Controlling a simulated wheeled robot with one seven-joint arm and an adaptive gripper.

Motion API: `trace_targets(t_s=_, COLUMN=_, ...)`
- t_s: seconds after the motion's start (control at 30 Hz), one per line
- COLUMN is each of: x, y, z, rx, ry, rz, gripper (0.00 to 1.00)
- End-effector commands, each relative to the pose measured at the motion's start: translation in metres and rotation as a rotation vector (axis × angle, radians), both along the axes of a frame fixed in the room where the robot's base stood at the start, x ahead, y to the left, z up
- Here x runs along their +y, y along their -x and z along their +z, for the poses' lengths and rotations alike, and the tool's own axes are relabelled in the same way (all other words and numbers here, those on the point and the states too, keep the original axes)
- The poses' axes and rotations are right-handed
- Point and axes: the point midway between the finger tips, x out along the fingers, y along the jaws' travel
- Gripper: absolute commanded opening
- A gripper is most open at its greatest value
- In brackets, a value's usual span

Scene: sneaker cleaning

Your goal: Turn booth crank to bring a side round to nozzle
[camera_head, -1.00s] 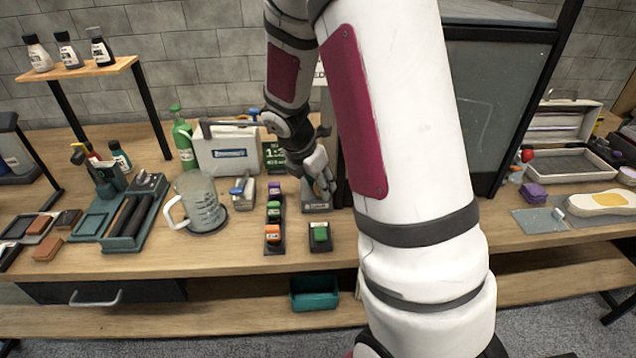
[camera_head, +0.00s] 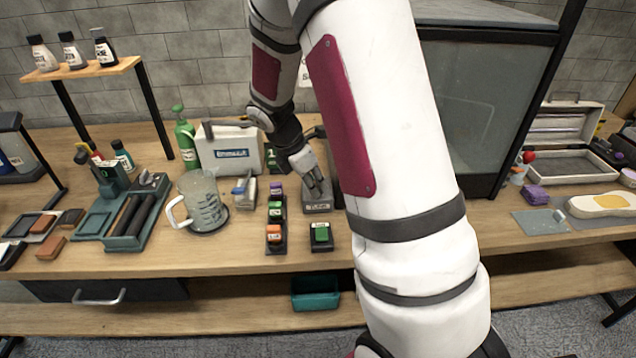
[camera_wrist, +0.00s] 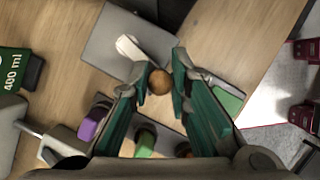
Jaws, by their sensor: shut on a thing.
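The crank's round brown knob (camera_wrist: 159,82) sits between the two teal fingers of my gripper (camera_wrist: 161,76) in the wrist view. My gripper is shut on this knob. A pale crank arm (camera_wrist: 130,47) reaches from beside the knob over a flat grey base (camera_wrist: 112,32). In the head view my gripper (camera_head: 316,188) points down over the grey crank base (camera_head: 318,207), which has a label on its front; the knob is hidden there. The dark-framed glass booth (camera_head: 490,100) stands behind my arm, partly covered by it. No shoe or nozzle can be made out inside.
A rack of coloured blocks (camera_head: 276,237) and a green-topped block (camera_head: 321,236) stand just in front and left of the crank. A clear jug (camera_head: 203,210), a white box (camera_head: 231,152) and a green bottle (camera_head: 185,140) stand further left. A purple sponge (camera_head: 535,194) lies right.

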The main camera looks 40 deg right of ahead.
Motion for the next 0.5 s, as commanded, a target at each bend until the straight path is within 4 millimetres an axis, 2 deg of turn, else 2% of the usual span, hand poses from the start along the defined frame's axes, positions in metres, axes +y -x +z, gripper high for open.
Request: trace_targets(t_s=0.5, x=0.011, y=-0.025, z=-0.001, rx=-0.004, ry=-0.001, rz=-0.49, gripper=0.0)
